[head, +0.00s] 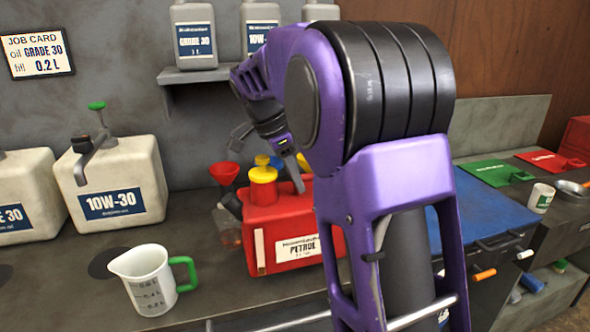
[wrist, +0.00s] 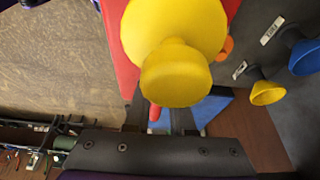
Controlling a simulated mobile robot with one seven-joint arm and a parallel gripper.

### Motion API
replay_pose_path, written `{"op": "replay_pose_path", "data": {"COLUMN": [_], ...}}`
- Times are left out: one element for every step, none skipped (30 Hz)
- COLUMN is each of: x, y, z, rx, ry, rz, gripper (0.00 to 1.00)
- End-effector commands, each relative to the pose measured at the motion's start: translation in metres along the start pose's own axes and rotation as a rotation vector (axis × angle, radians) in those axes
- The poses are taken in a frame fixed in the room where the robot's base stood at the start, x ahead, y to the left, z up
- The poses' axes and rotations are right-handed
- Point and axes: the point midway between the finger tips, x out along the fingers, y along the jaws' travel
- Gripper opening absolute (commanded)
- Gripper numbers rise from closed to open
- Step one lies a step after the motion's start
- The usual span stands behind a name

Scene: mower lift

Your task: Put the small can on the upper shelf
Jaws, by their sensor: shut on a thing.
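The red petrol can (head: 290,222) with a yellow cap (head: 263,173) is on or just above the workbench in the head view; I cannot tell if its base touches. In the wrist view its large yellow cap (wrist: 175,85) fills the top middle, with red body (wrist: 127,75) behind it. My gripper (head: 296,178) comes down at the can's top, right of the cap, and is shut on the can, seemingly at its handle. The grip itself is mostly hidden by the cap and by my arm. A grey wall shelf (head: 215,74) is above, behind my arm.
Several oil bottles (head: 194,38) stand on the wall shelf. A 10W-30 container (head: 120,185) and a measuring jug (head: 147,278) stand to the left. A red funnel (head: 224,173) is beside the can. A blue mat (head: 480,232) and a mug (head: 540,197) are right.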

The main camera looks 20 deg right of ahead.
Motion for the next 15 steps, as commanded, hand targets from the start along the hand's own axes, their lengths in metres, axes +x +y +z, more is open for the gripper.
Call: {"op": "replay_pose_path", "data": {"x": [0.000,0.001,0.003,0.005,0.008,0.013,0.017,0.021,0.026,0.029,0.032,0.034,0.035,0.035,0.035], "y": [-0.001,-0.001,-0.001,-0.001,-0.001,0.000,0.000,0.000,0.000,0.000,0.000,0.000,-0.001,-0.001,-0.001], "z": [-0.001,0.000,0.001,0.002,0.003,0.004,0.006,0.007,0.009,0.011,0.011,0.012,0.013,0.013,0.013], "rx": [0.002,0.002,0.001,0.001,0.001,0.000,0.000,0.001,0.001,0.001,0.001,0.001,0.001,0.001,0.001], "ry": [0.001,0.001,0.001,0.001,0.001,0.001,0.001,0.002,0.002,0.002,0.002,0.002,0.002,0.002,0.002], "rz": [-0.005,-0.005,-0.005,-0.005,-0.005,-0.003,-0.003,-0.003,-0.003,-0.002,-0.002,-0.004,-0.005,-0.006,-0.006], "gripper": [0.00,0.00,0.00,0.00,0.00,0.00,0.00,0.00,0.00,0.00,0.00,0.00,0.00,0.00,0.00]}}
